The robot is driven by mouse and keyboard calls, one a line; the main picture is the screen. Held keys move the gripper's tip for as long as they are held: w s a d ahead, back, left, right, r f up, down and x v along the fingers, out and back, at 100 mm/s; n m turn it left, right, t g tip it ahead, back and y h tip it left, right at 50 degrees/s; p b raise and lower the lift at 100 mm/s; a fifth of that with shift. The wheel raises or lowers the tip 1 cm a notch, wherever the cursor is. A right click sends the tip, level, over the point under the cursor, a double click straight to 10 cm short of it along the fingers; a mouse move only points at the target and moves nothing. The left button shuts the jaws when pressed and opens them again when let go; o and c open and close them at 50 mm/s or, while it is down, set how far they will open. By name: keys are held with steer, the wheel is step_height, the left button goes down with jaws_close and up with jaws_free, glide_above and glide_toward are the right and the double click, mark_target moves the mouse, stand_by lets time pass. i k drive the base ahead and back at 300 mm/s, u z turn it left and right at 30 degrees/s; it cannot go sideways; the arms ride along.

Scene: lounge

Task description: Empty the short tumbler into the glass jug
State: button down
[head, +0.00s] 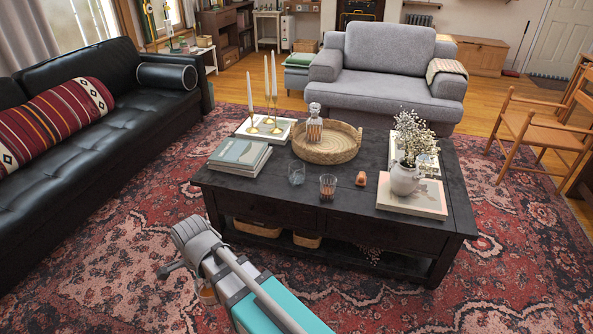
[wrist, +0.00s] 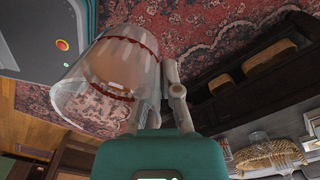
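My gripper (wrist: 158,88) holds a clear, fluted glass, which I take for the short tumbler (wrist: 105,78), in the upside-down wrist view. It holds a pale brownish content with a dark red line at its edge. In the head view my arm largely hides gripper and glass, beside the front left of the coffee table. On the table stand an empty-looking clear glass (head: 296,173) and a glass with dark reddish content (head: 328,187). I cannot tell whether either one is the glass jug.
The black table (head: 270,212) bears a stoppered decanter (head: 314,124) in a wicker tray (head: 338,154), books (head: 240,156), candlesticks (head: 267,122), a small orange object (head: 361,179) and a vase (head: 405,180). A black sofa (head: 90,140) is at left. Rug is free around the table.

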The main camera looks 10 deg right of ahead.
mark_target(296, 169)
steer(key=z, duration=0.35)
steer(key=i, duration=0.6)
steer(key=z, duration=0.55)
steer(key=i, duration=0.8)
steer(key=u, duration=0.2)
